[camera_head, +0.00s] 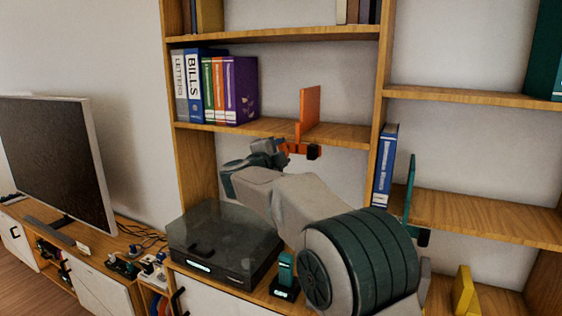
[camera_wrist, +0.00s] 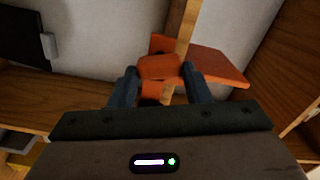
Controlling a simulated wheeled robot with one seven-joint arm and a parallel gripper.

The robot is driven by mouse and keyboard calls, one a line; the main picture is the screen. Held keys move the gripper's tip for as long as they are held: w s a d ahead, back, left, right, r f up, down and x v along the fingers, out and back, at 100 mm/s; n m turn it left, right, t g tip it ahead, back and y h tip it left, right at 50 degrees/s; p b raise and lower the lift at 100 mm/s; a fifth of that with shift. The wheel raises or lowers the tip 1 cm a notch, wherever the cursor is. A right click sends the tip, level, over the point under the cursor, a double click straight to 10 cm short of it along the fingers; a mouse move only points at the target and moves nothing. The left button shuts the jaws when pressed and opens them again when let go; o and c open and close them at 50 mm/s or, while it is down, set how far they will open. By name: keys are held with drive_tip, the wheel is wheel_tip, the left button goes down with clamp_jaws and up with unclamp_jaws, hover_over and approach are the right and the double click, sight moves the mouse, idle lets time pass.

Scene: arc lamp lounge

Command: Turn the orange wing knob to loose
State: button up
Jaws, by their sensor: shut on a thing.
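An orange bookend (camera_head: 310,110) is clamped at the front edge of the middle shelf, its plate upright; in the wrist view its plate (camera_wrist: 222,66) lies right of the wooden shelf edge. My gripper (camera_head: 281,149) is at the clamp below the plate, in front of the shelf edge. In the wrist view my gripper (camera_wrist: 162,84) has a dark finger on each side of the orange wing knob (camera_wrist: 158,67) and is shut on it. In the head view the knob is mostly hidden by my gripper. Any loose marking is not readable.
Several binders (camera_head: 215,90) stand left on the same shelf (camera_head: 345,133). A blue book (camera_head: 385,165) and a teal bookend (camera_head: 410,185) are on the right shelf. A dark glass-topped box (camera_head: 222,245) sits below my gripper. A television (camera_head: 55,155) stands left.

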drive_tip(key=shift+f+m+b, duration=0.15)
drive_tip(key=shift+m+b, duration=0.85)
drive_tip(key=shift+m, duration=0.6)
drive_tip(key=o, duration=1)
drive_tip(key=shift+s, duration=0.1)
drive_tip(key=b+v, duration=0.3)
drive_tip(key=v, duration=1)
drive_tip(key=shift+s+a, duration=0.15)
drive_tip(key=shift+s, duration=0.2)
